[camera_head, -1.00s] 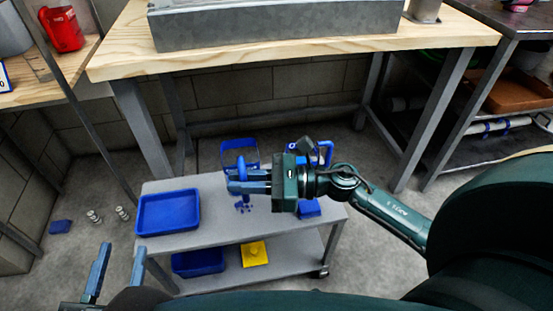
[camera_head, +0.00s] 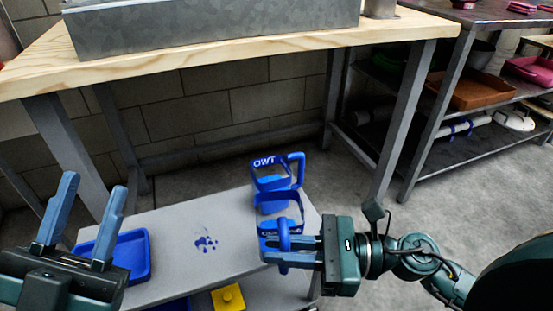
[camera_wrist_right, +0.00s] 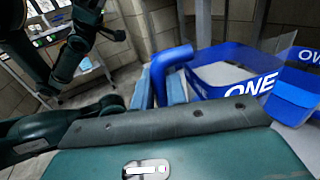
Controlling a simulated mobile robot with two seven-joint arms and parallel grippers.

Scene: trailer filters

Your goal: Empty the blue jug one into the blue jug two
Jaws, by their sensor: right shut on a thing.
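Blue jug one (camera_head: 272,203), marked ONE in the right wrist view (camera_wrist_right: 235,80), is held by its handle in my right gripper (camera_head: 285,250). It is over the right end of the grey cart, in front of blue jug two (camera_head: 270,181), and overlaps it in the picture. I cannot tell if they touch or how far jug one is tilted. Jug two's lettering reads upside down in the head view; part of it shows at the right wrist view's edge (camera_wrist_right: 300,95). My left gripper (camera_head: 94,185) is open and empty at the left.
The cart top (camera_head: 170,225) has scattered small blue bits (camera_head: 205,243) in its middle. A blue tray (camera_head: 135,262) lies at its left end. A yellow item (camera_head: 228,298) is on the lower shelf. A wooden bench (camera_head: 220,60) stands behind.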

